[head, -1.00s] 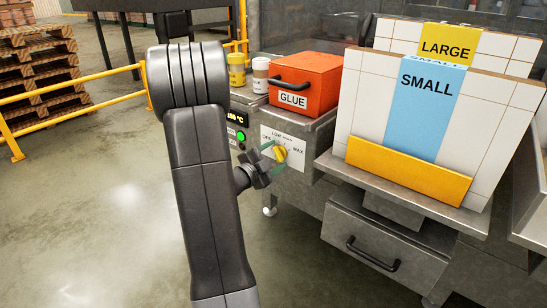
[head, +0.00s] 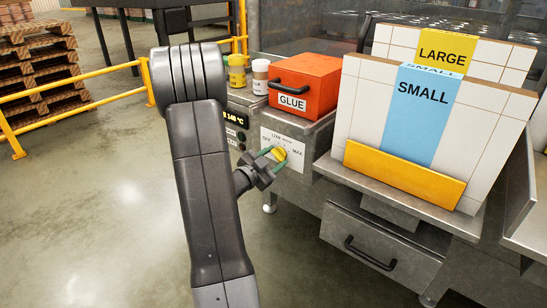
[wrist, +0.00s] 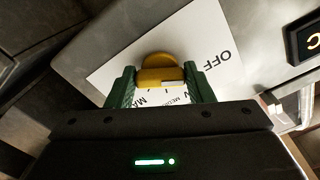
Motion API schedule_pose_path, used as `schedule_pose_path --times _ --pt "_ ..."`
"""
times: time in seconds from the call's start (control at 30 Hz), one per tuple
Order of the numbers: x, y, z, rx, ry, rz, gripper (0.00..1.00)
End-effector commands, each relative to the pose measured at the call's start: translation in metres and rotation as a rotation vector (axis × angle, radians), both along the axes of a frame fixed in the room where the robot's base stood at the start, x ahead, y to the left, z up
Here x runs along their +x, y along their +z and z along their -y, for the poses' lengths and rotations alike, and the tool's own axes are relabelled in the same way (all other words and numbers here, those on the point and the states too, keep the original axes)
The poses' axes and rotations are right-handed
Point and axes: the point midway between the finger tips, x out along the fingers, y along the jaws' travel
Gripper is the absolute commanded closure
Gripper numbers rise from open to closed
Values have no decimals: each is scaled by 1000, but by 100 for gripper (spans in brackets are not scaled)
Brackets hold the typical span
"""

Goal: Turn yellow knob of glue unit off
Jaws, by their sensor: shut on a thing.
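The yellow knob (head: 279,153) sits on a white dial plate (head: 296,143) on the front of the grey glue unit, below the orange GLUE box (head: 305,84). The plate has OFF on the left, LOW at the top and MAX on the right. My gripper (head: 273,158) is at the knob, with green fingers on either side of it. In the wrist view the knob (wrist: 160,72) lies between the fingers, and OFF is at the right of the plate. My fingers partly cover the plate's lettering. The knob's exact pointing direction is hard to tell.
A display (head: 236,119) reading 140 °C is left of the dial, partly behind my arm. A yellow cup and a white cup (head: 260,76) stand by the GLUE box. A metal shelf with LARGE and SMALL boards (head: 420,105) is at the right.

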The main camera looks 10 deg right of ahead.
Motion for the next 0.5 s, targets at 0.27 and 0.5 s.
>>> schedule_pose_path --times 0.27,0.5 --pt "0 -1 0 0 0 -1 31" --pt "0 0 -1 0 0 0 31"
